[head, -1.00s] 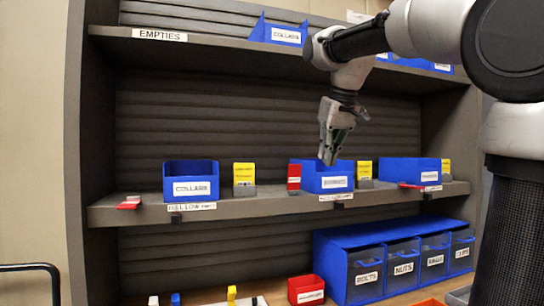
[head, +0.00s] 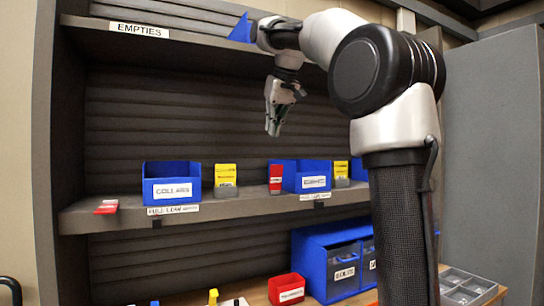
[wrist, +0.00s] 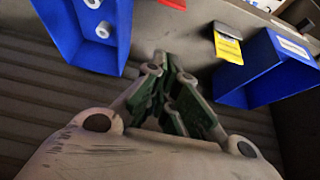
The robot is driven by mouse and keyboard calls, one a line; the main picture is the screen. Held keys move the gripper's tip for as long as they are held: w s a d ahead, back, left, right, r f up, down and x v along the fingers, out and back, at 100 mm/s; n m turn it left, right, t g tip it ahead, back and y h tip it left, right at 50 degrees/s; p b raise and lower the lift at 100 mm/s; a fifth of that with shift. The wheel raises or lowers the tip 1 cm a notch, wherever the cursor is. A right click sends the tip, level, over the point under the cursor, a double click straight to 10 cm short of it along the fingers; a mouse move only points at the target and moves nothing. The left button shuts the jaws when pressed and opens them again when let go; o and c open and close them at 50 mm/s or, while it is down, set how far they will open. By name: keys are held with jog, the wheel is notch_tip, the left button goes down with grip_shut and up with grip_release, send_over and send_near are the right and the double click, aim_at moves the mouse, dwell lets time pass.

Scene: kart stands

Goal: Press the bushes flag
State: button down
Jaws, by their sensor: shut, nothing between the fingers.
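A red upright flag (head: 276,178) stands on the middle shelf, at the left side of a blue bin (head: 314,183) whose label I cannot read clearly. My gripper (head: 273,131) is shut and empty, pointing down, and appears above the red flag with a clear gap in the head view. The fingers also show shut in the wrist view (wrist: 178,100). There the view is turned: the middle bin (wrist: 68,32), with white round parts inside, is at upper left, and the red flag (wrist: 172,3) is cut by the top edge.
A COLLARS bin (head: 172,185) and yellow cards (head: 225,176) (head: 341,170) share the shelf. Another red flag (head: 107,206) lies flat at the shelf's left. An upper shelf (head: 190,36) overhangs. Below stand a red bin (head: 287,290) and blue drawers (head: 344,271).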

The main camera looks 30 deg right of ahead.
aim_at(275, 179)
jog(key=f, duration=0.8)
jog(key=shift+w+f, duration=0.25)
jog(key=shift+f, duration=0.05)
jog(key=shift+s, duration=0.15)
